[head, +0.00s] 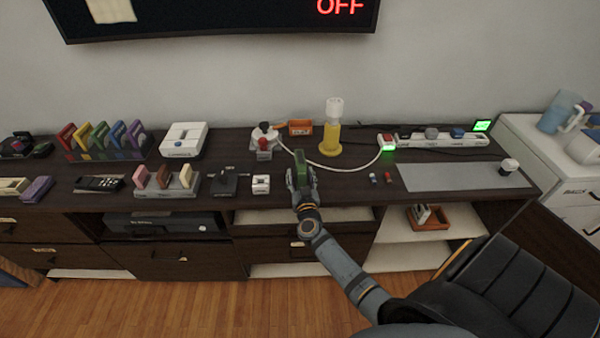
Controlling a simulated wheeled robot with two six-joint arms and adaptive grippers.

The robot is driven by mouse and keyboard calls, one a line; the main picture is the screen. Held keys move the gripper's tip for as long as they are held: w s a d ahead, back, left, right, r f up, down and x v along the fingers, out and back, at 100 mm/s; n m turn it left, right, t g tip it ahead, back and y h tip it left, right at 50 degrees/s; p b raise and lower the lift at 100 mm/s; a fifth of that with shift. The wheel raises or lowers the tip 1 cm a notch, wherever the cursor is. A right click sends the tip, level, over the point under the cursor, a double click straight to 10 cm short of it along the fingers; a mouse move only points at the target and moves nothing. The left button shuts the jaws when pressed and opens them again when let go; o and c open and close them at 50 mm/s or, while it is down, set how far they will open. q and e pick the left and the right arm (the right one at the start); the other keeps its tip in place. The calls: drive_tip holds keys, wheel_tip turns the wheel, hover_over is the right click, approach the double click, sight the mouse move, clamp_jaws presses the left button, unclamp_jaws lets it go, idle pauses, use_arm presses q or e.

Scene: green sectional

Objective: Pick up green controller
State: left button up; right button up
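A green controller (301,165) is near the middle of the long dark cabinet top (350,193), among the small devices there. My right gripper (302,178) reaches it from the front, with its arm coming in from the lower right. The dark fingers show on either side of the green controller and hide its lower part. I cannot tell whether they press on it, or whether it rests on the cabinet or is raised. My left gripper is not in view.
A white button box (261,184) and a black joystick (229,181) stand just left of the gripper. A red-and-white joystick (264,140) and a yellow lamp (332,138) stand behind. A grey mat (450,178) lies right. A black chair (500,290) stands front right.

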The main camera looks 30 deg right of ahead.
drive_tip(key=shift+s+r, duration=0.1)
clamp_jaws()
drive_tip(key=shift+r, duration=0.1)
idle(0.3)
